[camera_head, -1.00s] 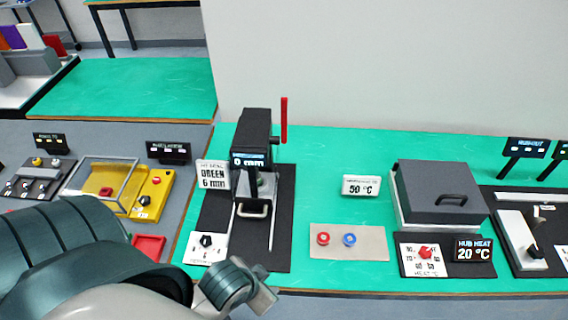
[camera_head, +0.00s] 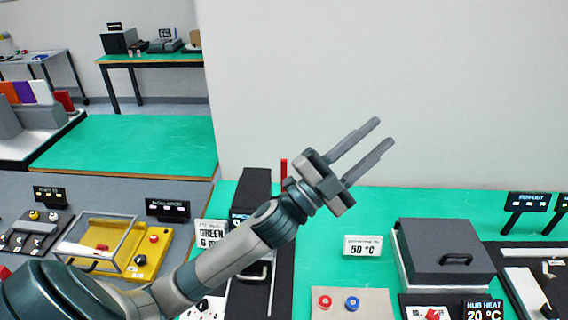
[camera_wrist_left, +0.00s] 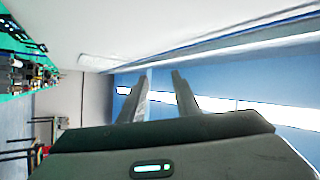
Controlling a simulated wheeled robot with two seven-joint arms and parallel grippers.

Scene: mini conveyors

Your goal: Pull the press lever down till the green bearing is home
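The black press (camera_head: 254,186) stands on the green bench, partly hidden behind my left arm. Its red lever (camera_head: 284,168) shows only as a short upright piece behind my gripper's base. A white sign (camera_head: 210,234) beside the press reads GREEN and a size in mm, partly covered. My left gripper (camera_head: 368,134) is raised above the bench, fingers apart and empty, pointing up and to the right. The left wrist view shows the same two open fingers (camera_wrist_left: 160,92) with nothing between them. The green bearing cannot be made out. My right gripper is not in view.
To the right are a red and a blue knob on a beige plate (camera_head: 374,308), a 50 °C sign (camera_head: 363,246) and a dark lidded box (camera_head: 440,246). A yellow machine with a clear cover (camera_head: 150,250) is at left. The space above the bench is free.

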